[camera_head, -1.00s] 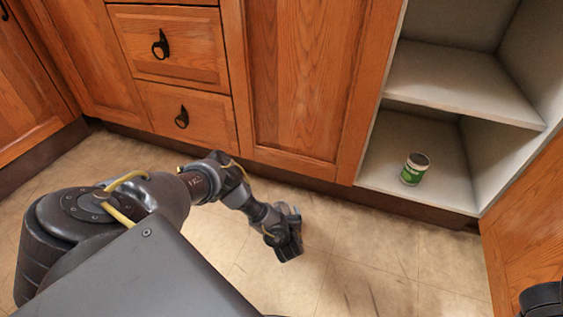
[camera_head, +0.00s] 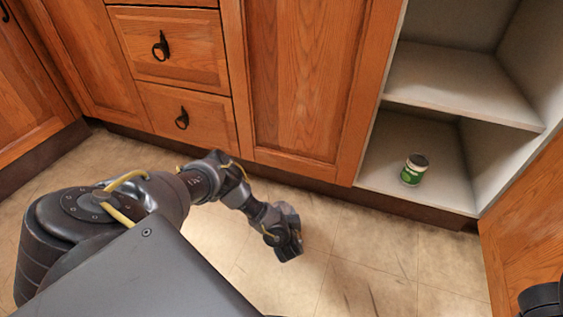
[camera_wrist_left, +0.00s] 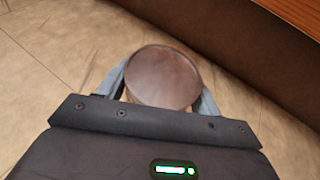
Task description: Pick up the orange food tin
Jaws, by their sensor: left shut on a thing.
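My left gripper (camera_head: 288,238) is low over the floor, in front of the cabinets. In the left wrist view, the left gripper (camera_wrist_left: 161,90) has its two fingers on either side of a round tin (camera_wrist_left: 163,76) and is shut on it. The tin's dark, brownish metal lid faces the camera. Its side is almost wholly hidden, so I cannot make out its label colour. In the head view the gripper hides it.
A green and white tin (camera_head: 414,170) stands upright on the bottom shelf (camera_head: 440,196) of the open cabinet. An open wooden door (camera_head: 527,235) is at the right. Wooden drawers (camera_head: 181,108) and a closed door line the back. The tiled floor (camera_head: 370,260) is clear.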

